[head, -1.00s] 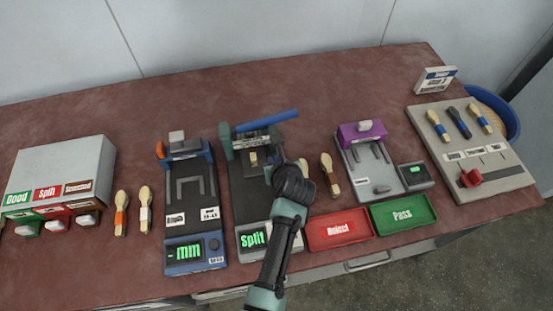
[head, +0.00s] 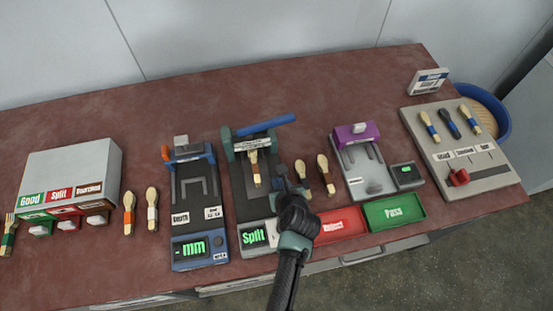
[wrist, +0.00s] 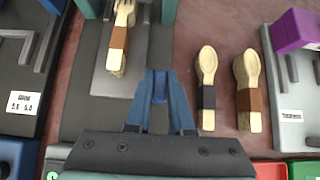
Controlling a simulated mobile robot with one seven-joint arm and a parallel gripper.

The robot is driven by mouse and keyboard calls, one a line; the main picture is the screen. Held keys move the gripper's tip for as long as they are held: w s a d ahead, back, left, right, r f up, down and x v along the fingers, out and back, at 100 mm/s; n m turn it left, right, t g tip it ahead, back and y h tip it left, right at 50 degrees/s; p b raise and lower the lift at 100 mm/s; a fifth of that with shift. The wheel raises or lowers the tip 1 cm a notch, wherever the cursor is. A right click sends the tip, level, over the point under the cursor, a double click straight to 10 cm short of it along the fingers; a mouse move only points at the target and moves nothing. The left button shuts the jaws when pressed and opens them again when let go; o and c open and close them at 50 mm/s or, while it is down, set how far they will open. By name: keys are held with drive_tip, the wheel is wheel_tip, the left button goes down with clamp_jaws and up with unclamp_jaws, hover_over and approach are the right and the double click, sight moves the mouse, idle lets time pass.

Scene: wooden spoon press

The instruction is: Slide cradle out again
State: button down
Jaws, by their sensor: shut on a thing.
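The press (head: 244,200) is dark with a teal frame, a blue lever (head: 266,124) and a green "Split" display. Its grey cradle (wrist: 108,84) lies on the dark bed, partly out in front of the frame. A wooden fork (head: 254,170) with a brown band lies on the cradle, its tines towards the frame; it also shows in the wrist view (wrist: 119,45). My gripper (wrist: 160,80) is at the cradle's right side, low over the bed, shut on the cradle. The exact contact is hidden by the fingers. In the head view my gripper (head: 283,178) is right of the fork.
Two wooden spoons (head: 301,178) (head: 326,174) lie close right of my gripper. The red Reject tray (head: 338,224) and green Pass tray (head: 394,211) are at the front right. A blue depth gauge (head: 197,210) stands close left of the press.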

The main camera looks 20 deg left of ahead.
drive_tip(key=s+d, duration=0.1)
drive_tip(key=s+d+p, duration=0.1)
drive_tip(key=s, duration=0.1)
drive_tip(key=s+d+p, duration=0.1)
drive_tip(key=shift+s+r, duration=0.15)
drive_tip(key=shift+s, duration=0.1)
drive_tip(key=shift+s+d+p, duration=0.2)
drive_tip(key=shift+s+p, duration=0.05)
drive_tip(key=shift+p, duration=0.05)
drive_tip(key=shift+f, duration=0.25)
drive_tip(key=c, duration=0.8)
unclamp_jaws()
drive_tip(key=shift+s+d, duration=0.1)
drive_tip(key=shift+r, duration=0.1)
